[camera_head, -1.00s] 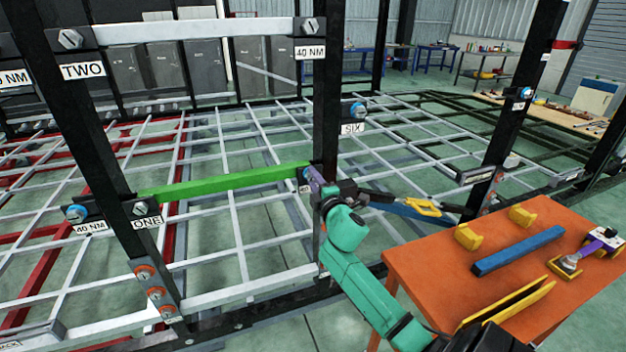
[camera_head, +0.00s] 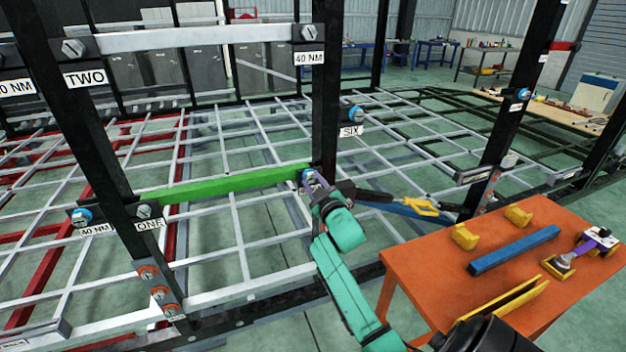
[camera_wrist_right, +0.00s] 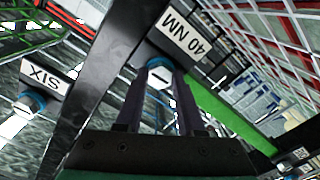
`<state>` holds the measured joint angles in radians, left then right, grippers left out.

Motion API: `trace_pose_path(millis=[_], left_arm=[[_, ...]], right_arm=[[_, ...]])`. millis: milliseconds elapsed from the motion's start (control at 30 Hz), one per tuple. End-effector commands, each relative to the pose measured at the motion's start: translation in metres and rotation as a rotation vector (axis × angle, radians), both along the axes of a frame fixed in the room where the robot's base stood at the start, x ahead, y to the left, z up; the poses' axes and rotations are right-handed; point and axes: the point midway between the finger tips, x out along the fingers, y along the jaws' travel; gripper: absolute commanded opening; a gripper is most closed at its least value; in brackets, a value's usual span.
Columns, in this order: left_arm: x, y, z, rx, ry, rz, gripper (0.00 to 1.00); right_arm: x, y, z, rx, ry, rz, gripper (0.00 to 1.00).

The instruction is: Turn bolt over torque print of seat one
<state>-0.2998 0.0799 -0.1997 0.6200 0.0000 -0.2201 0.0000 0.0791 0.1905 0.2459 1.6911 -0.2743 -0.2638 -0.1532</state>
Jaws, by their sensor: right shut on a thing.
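The bar of seat one is green (camera_head: 225,186) and spans two black posts. Its left end has a bolt (camera_head: 145,211) above the label ONE (camera_head: 146,224). At its right end, my right gripper (camera_head: 312,180) is shut on a bolt with a slotted grey head and blue collar. In the right wrist view this bolt (camera_wrist_right: 158,78) sits between the two purple fingers (camera_wrist_right: 158,95), beside the white torque print 40 NM (camera_wrist_right: 181,37). In the head view my gripper largely hides that print. My left gripper is not in view.
An orange table (camera_head: 405,268) at the right holds a blue bar (camera_head: 514,250), yellow blocks (camera_head: 465,236) and a purple-and-yellow tool (camera_head: 590,245). The SIX bolt (camera_head: 353,114) is right of the middle post (camera_head: 326,110). A grey bar (camera_head: 200,38) of seat two is above.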

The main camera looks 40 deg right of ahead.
Motion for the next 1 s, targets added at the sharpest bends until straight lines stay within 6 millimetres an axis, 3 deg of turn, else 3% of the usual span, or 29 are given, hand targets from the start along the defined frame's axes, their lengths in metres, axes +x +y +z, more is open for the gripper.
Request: trace_pose_path(millis=[33,1000], left_arm=[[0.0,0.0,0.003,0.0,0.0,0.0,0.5],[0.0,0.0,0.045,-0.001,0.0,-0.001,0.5]], right_arm=[[0.0,0.001,-0.008,0.051,0.004,-0.001,0.0],[-0.001,0.001,-0.006,0.881,-0.289,-0.006,0.0]])
